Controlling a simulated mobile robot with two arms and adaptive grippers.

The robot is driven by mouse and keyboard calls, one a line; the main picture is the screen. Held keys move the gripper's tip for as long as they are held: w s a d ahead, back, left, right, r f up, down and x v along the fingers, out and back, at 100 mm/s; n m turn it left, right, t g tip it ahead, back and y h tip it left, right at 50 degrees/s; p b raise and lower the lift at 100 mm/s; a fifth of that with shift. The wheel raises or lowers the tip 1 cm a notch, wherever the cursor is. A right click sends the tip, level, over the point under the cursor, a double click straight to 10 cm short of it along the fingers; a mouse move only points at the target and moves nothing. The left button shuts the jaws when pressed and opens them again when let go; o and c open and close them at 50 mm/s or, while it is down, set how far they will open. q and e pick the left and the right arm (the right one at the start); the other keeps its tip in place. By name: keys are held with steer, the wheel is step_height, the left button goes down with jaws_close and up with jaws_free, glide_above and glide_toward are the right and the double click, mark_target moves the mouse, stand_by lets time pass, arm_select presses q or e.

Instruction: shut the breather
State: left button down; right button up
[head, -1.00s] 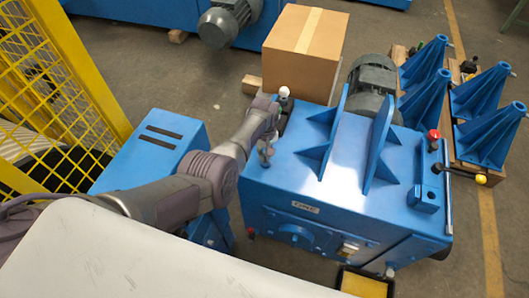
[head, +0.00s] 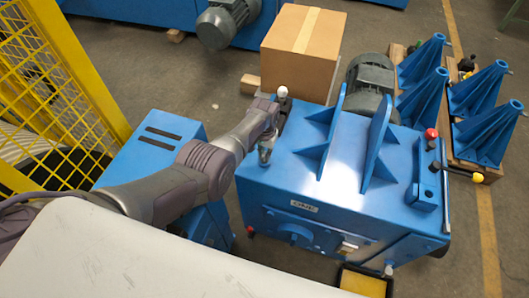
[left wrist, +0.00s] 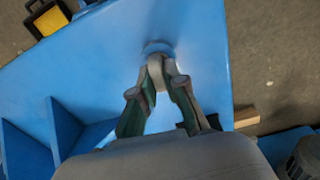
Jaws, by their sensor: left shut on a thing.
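The breather (left wrist: 156,70) is a small pale grey cap on the top of the blue housing, near its edge. In the left wrist view my left gripper (left wrist: 158,74) has a fingertip on either side of it and is shut on it. A round blue-grey base (left wrist: 157,47) shows just beyond the fingertips. In the head view my left gripper (head: 265,155) points down at the left edge of the blue housing (head: 330,200). There the fingers mostly hide the breather. My right gripper is not in view.
A white-knobbed part (head: 283,93) stands close behind my left wrist. Blue upright plates (head: 330,135) and a grey motor (head: 371,75) are to the right and behind. A red knob (head: 431,133) is at the right edge. A cardboard box (head: 303,50) stands behind.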

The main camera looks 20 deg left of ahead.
arm_select(q)
steer(key=m, duration=0.4)
steer(key=shift+m, duration=0.3)
steer(key=m, duration=0.3)
steer(key=shift+d+m, duration=0.1)
steer(key=shift+m, duration=0.3)
steer(key=m, duration=0.5)
steer(key=shift+s, duration=0.1)
steer(key=shift+m, duration=1.5)
steer(key=shift+r, duration=0.1)
steer(key=shift+m, duration=0.4)
steer(key=c, duration=1.2)
jaws_free()
steer(key=shift+s, duration=0.1)
